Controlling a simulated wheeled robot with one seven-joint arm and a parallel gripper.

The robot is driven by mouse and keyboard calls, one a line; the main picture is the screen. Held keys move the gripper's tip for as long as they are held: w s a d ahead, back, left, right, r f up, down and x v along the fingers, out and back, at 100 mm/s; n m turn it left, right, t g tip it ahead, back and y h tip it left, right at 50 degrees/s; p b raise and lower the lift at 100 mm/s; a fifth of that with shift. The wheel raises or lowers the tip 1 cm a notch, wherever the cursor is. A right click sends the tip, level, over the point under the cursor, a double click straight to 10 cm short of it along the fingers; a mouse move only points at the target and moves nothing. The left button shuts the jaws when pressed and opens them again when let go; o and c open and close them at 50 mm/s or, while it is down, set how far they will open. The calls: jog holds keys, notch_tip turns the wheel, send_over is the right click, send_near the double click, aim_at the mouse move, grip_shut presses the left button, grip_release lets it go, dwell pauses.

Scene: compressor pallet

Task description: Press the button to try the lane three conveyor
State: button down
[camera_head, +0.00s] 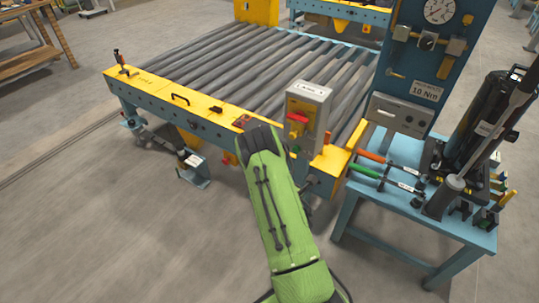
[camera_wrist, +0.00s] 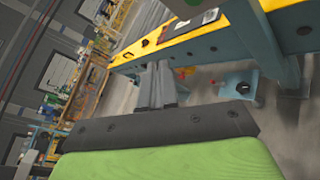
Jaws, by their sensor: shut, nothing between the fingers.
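A grey control box (camera_head: 307,106) with a label whose text is too small to read surely stands at the near right corner of the roller conveyor (camera_head: 240,62). A red switch part (camera_head: 297,118) sits on its front, and small green and yellow parts show below, partly close behind my arm. My green arm reaches up to the conveyor's near edge, just left of and below the box. My gripper (camera_wrist: 158,72) is shut and empty in the wrist view, pointing toward the yellow-topped conveyor rail (camera_wrist: 185,42). The gripper is hidden by the arm in the head view.
A blue bench (camera_head: 455,228) with tools and a black cylinder (camera_head: 480,115) stands at right. A blue panel (camera_head: 440,60) with a gauge rises behind it. A black handle (camera_head: 180,98) lies on the yellow rail. Open floor lies at front left.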

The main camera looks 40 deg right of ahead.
aim_at(296, 150)
jog(key=shift+a+f+n+t, duration=0.3)
jog(key=shift+a+f+n, duration=0.05)
jog(key=shift+f+n, duration=0.15)
jog(key=w+d+p, duration=0.3)
jog(key=d+p, duration=0.2)
jog(key=d, duration=0.3)
jog(key=shift+d, duration=0.15)
dwell(1.7)
jog(key=shift+w+d, duration=0.15)
jog(key=shift+d, duration=0.25)
